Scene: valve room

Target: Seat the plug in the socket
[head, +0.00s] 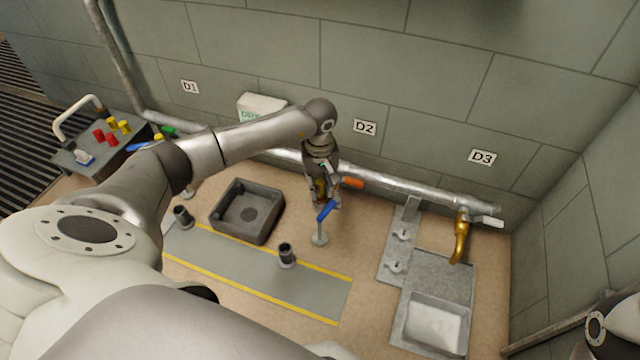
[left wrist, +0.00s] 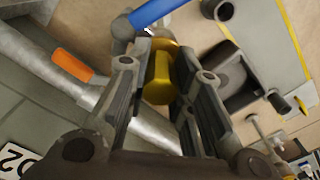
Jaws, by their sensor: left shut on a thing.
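My left gripper (head: 322,193) is low in front of the wall pipe, just behind a blue lever handle. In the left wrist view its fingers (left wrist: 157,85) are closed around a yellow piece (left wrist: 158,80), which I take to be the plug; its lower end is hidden. Dark upright cylinders, possibly sockets, stand at the grey strip: one on the left (head: 183,217) and one nearer the middle (head: 286,254). I cannot tell which is the socket. My right gripper is out of view.
The blue lever handle (head: 327,210) is close to the gripper. An orange handle (head: 353,183) is on the wall pipe (head: 400,187). A brass tap (head: 460,240) and basin (head: 435,322) stand right. A panel with red and yellow knobs (head: 105,142) stands left. The grey strip (head: 235,262) has bare room.

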